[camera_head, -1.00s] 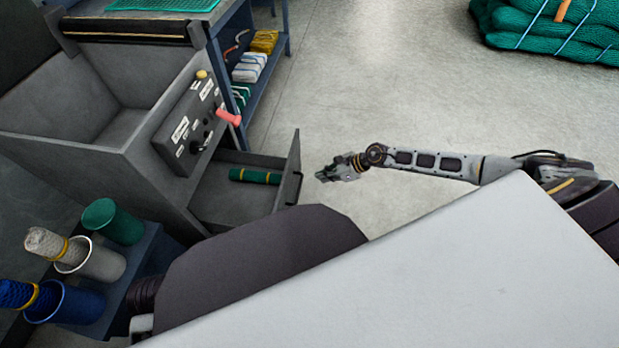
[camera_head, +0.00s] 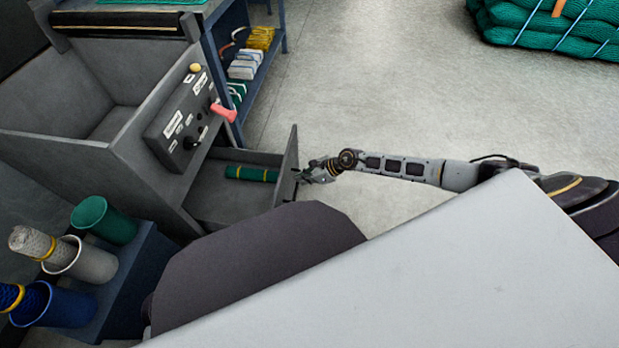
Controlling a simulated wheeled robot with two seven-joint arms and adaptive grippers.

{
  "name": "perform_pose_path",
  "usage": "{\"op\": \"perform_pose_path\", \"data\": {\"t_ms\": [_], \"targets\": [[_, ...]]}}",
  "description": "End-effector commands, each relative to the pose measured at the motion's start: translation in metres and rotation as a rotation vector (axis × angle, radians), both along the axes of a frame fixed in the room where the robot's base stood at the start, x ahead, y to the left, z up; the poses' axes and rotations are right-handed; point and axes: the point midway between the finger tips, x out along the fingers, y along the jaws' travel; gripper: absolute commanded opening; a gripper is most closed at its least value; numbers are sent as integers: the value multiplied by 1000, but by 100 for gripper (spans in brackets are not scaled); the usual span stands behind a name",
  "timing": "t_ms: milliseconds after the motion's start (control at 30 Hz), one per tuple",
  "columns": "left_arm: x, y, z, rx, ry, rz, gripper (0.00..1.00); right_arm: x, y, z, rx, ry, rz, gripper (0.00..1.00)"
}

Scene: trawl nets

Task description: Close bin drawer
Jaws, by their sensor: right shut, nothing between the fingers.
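The grey bin drawer (camera_head: 222,203) is pulled out from the lower part of the grey machine (camera_head: 150,190). A green roll with yellow bands (camera_head: 251,174) lies inside it. The drawer's front panel (camera_head: 289,160) stands upright at its right end. My right gripper (camera_head: 301,178) is shut and empty, right at the outer face of that panel, near its dark handle. I cannot tell whether it touches. My left gripper is not in view.
A control panel with a red lever (camera_head: 223,111) sits above the drawer. Green, grey and blue cups (camera_head: 112,222) stand at the lower left. A blue shelf (camera_head: 236,100) is behind. Green net bales (camera_head: 560,22) lie at the far right. The floor (camera_head: 390,90) between is clear.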

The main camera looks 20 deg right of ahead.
Motion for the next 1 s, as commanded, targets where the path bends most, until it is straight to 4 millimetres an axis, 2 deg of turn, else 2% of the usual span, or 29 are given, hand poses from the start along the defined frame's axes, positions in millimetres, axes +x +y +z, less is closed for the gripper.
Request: {"op": "perform_pose_path", "data": {"t_ms": [100, 400, 1000], "targets": [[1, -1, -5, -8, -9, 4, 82, 8, 13, -1, 1, -2, 2, 0], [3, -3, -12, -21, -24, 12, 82, 20, 31, -1, 1, 1, 0, 0], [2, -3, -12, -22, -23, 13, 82, 23, 35, 0, 1, 1, 0, 0]]}}
